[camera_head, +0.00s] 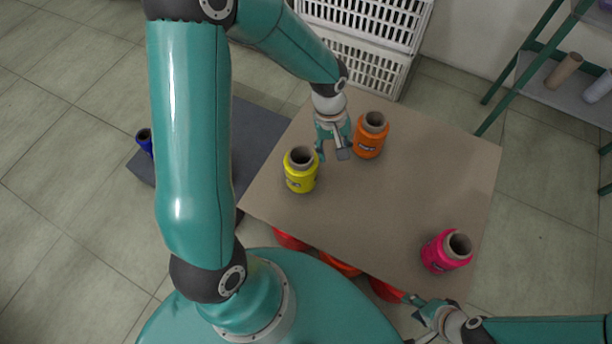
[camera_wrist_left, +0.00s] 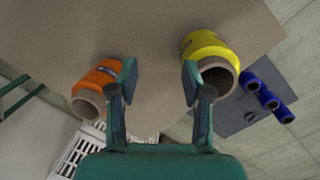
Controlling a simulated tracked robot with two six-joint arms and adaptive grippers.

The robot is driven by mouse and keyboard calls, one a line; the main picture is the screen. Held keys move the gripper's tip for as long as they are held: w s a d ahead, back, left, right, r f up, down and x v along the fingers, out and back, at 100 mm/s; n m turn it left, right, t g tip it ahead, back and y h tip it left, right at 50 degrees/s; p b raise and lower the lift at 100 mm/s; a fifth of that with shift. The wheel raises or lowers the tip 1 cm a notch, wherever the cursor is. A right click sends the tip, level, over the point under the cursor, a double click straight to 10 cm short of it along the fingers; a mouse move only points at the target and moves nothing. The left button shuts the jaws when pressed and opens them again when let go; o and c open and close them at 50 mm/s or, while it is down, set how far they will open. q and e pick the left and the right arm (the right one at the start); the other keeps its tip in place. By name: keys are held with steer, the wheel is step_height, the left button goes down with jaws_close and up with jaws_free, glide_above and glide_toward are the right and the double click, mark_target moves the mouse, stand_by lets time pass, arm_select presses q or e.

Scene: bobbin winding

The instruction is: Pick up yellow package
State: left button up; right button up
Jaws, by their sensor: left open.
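The yellow package (camera_head: 301,172), a spool with a brown hollow core, stands upright on the brown table (camera_head: 345,215). My left gripper (camera_head: 333,154) is open and empty between the yellow package and an orange package (camera_head: 370,136). In the left wrist view, the yellow package (camera_wrist_left: 208,52) is at the outer side of the right finger, and the orange package (camera_wrist_left: 98,86) is at the outer side of the left finger. Only table shows between the fingertips (camera_wrist_left: 158,82). My right gripper (camera_head: 412,318) is at the table's front edge, partly cut off; its opening is unclear.
A pink package (camera_head: 447,251) lies tilted or stands at the table's front right. A dark grey platform (camera_head: 250,138) is to the left, with blue spools (camera_wrist_left: 268,98). White crates (camera_head: 365,68) stand behind the table; a green-framed shelf (camera_head: 540,75) is at right. The table's middle is clear.

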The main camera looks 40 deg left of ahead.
mark_target(315, 154)
arm_select(q)
steer(key=a+r+n+y+b, duration=0.1)
steer(key=a+r+n+y, duration=0.1)
steer(key=a+r+n, duration=0.3)
steer(key=shift+m, duration=0.7)
steer(key=f, duration=0.7)
steer(key=a+f+b, duration=0.1)
steer(key=f, duration=0.3)
steer(key=shift+f+b, duration=0.4)
steer(key=shift+f, duration=2.45)
arm_select(e)
step_height(315, 154, down, 4)
steer(key=shift+r, duration=0.25)
arm_select(q)
jaws_close()
